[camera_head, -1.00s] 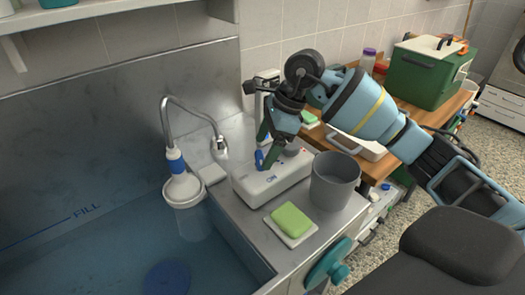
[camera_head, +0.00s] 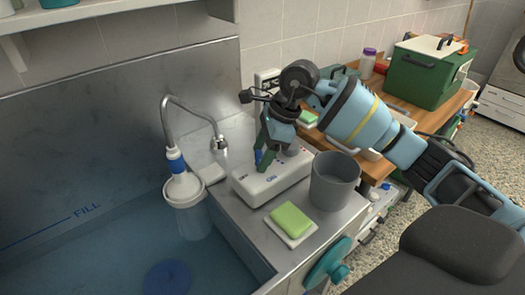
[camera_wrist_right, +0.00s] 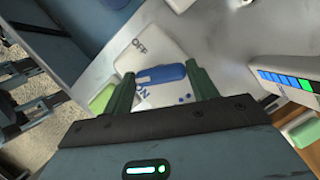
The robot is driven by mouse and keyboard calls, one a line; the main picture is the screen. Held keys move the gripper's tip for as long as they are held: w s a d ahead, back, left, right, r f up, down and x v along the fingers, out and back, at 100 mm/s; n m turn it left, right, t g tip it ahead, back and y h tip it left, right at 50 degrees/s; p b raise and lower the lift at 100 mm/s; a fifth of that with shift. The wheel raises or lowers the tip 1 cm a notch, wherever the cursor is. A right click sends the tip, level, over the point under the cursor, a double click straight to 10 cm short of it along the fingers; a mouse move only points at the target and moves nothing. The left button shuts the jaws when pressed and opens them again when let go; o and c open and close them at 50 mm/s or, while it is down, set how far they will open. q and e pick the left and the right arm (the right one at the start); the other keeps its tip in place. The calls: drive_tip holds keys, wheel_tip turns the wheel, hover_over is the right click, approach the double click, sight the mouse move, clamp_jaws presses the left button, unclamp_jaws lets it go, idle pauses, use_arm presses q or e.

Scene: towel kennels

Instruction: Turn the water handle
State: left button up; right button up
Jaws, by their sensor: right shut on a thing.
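My right gripper (camera_head: 264,160) points down at the box's left part. In the wrist view its two green fingers (camera_wrist_right: 160,88) stand at either end of the lever, shut on it. In the head view the fingers mostly hide the lever. My left gripper is out of view.
A grey bucket (camera_head: 334,182) and a green sponge (camera_head: 290,219) on a white dish stand close by on the metal counter. The tub (camera_head: 80,262) lies left. A green case (camera_head: 428,72) is on the wooden table behind my right arm.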

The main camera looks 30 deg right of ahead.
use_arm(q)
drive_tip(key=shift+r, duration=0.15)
use_arm(e)
drive_tip(key=shift+r, duration=0.1)
drive_tip(key=shift+m+t+p, duration=0.3)
drive_tip(key=shift+m+p, duration=0.1)
drive_tip(key=shift+m, duration=0.3)
drive_tip(key=m+p, duration=0.1)
drive_tip(key=m, duration=0.1)
drive_tip(key=shift+s+r+m+t+h, duration=0.1)
drive_tip(key=shift+m+t+h, duration=0.2)
drive_tip(key=shift+t+h, duration=0.1)
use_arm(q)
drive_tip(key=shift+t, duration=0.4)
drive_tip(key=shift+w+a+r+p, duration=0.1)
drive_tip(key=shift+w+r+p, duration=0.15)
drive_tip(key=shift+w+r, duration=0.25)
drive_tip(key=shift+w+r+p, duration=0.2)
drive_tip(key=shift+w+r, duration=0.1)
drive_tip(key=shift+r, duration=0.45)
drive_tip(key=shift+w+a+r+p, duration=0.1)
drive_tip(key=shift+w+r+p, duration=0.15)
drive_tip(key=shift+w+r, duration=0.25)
use_arm(e)
drive_tip(key=shift+m+h, duration=0.3)
drive_tip(key=shift+m, duration=0.7)
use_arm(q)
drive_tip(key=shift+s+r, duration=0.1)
use_arm(e)
drive_tip(key=shift+f, duration=0.2)
